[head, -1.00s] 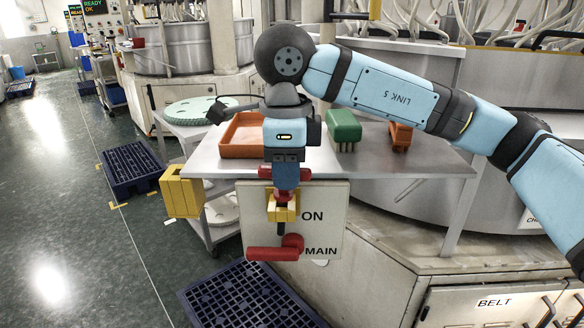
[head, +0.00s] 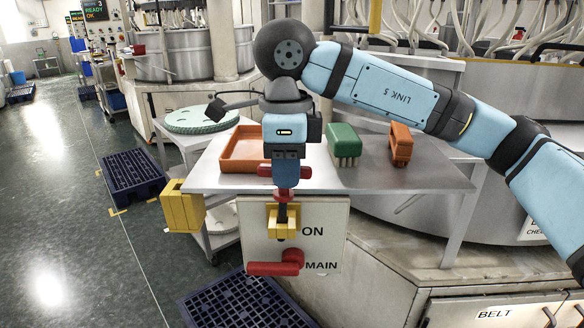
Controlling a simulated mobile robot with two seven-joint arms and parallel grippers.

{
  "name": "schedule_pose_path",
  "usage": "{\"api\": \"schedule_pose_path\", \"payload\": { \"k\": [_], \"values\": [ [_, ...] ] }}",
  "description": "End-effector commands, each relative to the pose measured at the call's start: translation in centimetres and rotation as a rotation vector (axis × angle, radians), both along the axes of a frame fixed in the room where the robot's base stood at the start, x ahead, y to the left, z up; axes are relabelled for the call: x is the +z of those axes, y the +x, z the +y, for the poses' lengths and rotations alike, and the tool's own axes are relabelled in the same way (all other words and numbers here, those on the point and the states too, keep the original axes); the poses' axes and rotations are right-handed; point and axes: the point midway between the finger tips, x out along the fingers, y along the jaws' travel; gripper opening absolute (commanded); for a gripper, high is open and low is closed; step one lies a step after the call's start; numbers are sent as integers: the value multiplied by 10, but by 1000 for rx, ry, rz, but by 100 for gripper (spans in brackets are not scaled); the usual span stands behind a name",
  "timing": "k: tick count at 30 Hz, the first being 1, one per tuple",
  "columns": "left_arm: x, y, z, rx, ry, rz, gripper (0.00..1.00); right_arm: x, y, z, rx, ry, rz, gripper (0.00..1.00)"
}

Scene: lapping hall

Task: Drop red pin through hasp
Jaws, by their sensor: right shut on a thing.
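My right gripper (head: 285,176) points down in the middle of the head view, shut on the red pin (head: 284,196). The pin hangs upright with its red head just under the fingers and its dark shaft downward. The yellow hasp (head: 291,226) sits on the pale panel (head: 325,215) marked ON and MAIN, right below the pin. The shaft's lower end overlaps the hasp. I cannot tell whether the tip is inside the hasp's hole or in front of it. A red switch handle (head: 272,268) lies horizontally below the hasp. My left gripper is not in view.
A steel table (head: 440,179) behind the panel carries an orange tray (head: 228,167), a green brush (head: 343,140) and an orange brush (head: 400,143). A yellow box (head: 183,206) is at the table's left. Dark grated pallets (head: 235,305) lie on the floor.

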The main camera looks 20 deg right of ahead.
Motion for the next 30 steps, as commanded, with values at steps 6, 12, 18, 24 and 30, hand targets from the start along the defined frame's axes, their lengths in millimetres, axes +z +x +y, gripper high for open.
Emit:
{"api": "schedule_pose_path", "payload": {
  "k": [6,12,18,24,30],
  "values": [
    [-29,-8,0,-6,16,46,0,-5,0,2,1,7,-5,0],
    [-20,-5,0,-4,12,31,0,-5,0,2,1,7,-4,0],
    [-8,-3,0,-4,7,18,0,-3,1,2,1,-10,9,0],
    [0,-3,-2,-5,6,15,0,-2,3,2,1,-44,33,0],
    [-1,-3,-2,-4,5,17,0,-2,3,2,1,-51,35,0]
  ]
}}
